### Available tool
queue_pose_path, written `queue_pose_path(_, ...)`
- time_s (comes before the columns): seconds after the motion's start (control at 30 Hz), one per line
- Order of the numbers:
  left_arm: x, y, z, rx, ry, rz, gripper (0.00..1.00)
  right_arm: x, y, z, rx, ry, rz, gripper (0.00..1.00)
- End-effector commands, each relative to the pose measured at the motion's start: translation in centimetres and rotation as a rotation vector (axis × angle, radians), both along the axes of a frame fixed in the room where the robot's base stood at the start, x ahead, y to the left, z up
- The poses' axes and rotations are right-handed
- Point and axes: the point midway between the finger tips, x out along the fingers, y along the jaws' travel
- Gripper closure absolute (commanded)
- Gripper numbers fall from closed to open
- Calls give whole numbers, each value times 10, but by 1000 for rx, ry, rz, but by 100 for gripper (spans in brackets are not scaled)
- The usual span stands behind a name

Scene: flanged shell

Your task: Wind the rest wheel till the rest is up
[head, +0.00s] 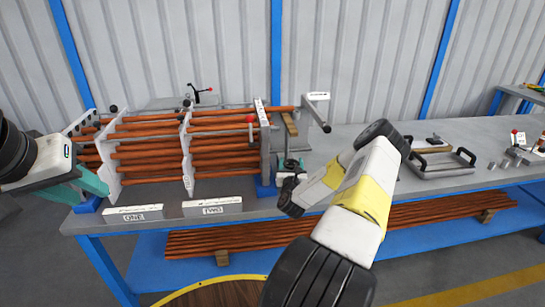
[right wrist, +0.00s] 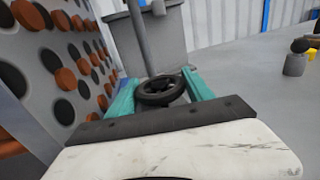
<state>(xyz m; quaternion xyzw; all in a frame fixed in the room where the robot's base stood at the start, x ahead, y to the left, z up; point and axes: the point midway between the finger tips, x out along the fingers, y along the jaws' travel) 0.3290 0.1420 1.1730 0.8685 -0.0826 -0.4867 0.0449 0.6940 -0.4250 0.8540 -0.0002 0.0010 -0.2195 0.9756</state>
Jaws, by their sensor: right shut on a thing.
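The rest wheel (right wrist: 160,90) is a small black handwheel in the right wrist view. My right gripper (right wrist: 157,84) has a teal finger on each side of it and is shut on it. In the head view my right gripper (head: 289,166) is low at the right end of the tube bundle (head: 215,150), and the wheel is mostly hidden there. A grey post (right wrist: 138,38) rises just behind the wheel. I cannot tell how high the rest stands. My left gripper (head: 100,187) is at the bundle's left end; its jaw opening is unclear.
The drilled plate (right wrist: 60,60) with tube ends stands close on the left in the right wrist view. Plates marked ONE (head: 139,213) and TWO (head: 212,207) lie at the bench front. A handled tray (head: 440,163) is at right. Spare tubes (head: 420,215) lie on the lower shelf.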

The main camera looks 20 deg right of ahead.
Motion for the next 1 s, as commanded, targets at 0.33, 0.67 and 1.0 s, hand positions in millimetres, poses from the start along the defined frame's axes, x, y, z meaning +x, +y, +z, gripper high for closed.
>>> queue_pose_path(0.33, 0, 0, 0, 0, 0, 0, 64, -1, -1, 0, 2, -1, -69, 81)
queue_pose_path(0.67, 0, 0, 0, 0, 0, 0, 64, 0, -1, 0, 0, -2, -71, 81)
queue_pose_path(1.0, 0, 0, 0, 0, 0, 0, 64, 0, 0, 0, 0, -2, -70, 19)
